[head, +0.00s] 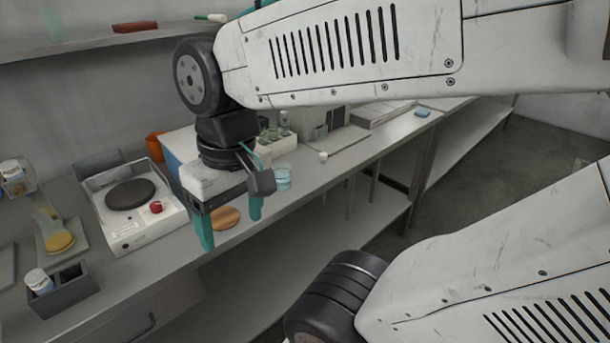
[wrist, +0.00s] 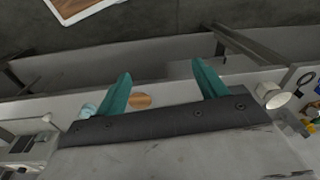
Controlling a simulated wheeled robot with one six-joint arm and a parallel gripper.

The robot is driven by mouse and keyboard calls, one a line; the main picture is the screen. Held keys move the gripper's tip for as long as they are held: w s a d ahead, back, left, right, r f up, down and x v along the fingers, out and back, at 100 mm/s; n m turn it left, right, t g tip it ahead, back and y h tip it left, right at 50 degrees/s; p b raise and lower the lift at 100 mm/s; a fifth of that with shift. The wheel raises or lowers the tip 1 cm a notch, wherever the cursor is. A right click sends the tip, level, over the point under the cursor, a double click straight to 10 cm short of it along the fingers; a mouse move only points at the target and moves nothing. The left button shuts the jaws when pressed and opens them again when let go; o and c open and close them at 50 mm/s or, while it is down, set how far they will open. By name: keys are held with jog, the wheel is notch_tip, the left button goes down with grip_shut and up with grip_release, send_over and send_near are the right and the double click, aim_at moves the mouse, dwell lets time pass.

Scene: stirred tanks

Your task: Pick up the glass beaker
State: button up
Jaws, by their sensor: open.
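A small pale-blue glass vessel, which looks like the beaker (head: 282,180), stands upright on the bench just right of my gripper. My gripper (head: 231,222) is open and empty, its teal fingers pointing down near the bench's front edge. In the wrist view the fingers of my gripper (wrist: 161,74) are spread wide, and a pale-blue thing that looks like the beaker (wrist: 88,110) shows outside the left finger, partly hidden by the gripper body. A round cork-coloured disc (head: 225,217) lies on the bench behind the fingers; it also shows between them in the wrist view (wrist: 140,100).
A hotplate (head: 130,195) with a red knob stands left of my gripper. A flask with yellow contents (head: 57,239) and a grey holder (head: 65,292) stand further left. A rack of vials (head: 277,140) and a small white cup (head: 323,157) are behind the beaker.

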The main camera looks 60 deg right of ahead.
aim_at(289, 177)
jog(key=w+d+f+m+t+y, duration=0.3)
jog(key=w+d+f+m+y, duration=0.5)
jog(key=w+d+m, duration=0.5)
jog(key=d+f+m+t+h, duration=0.2)
jog(key=d+f+m+t, duration=0.1)
jog(key=d+m, duration=0.3)
jog(key=s+d+f+m+t+h, duration=0.1)
jog(key=d+f+m+t, duration=0.2)
jog(key=d+m, duration=0.3)
jog(key=d+f+m+t+h, duration=0.2)
jog(key=d+m, duration=0.5)
jog(key=d, duration=0.4)
jog(key=shift+s+f+t+h, duration=0.2)
jog(key=shift+f+t, duration=0.1)
jog(key=shift+f, duration=0.15)
jog(key=shift+s+f+t+h, duration=0.1)
jog(key=shift+s+f+t, duration=0.05)
jog(key=shift+f+t, duration=0.2)
jog(key=shift+w+d+f, duration=0.15)
jog(key=shift+w, duration=0.15)
jog(key=x, duration=0.7)
jog(key=shift+w, duration=0.2)
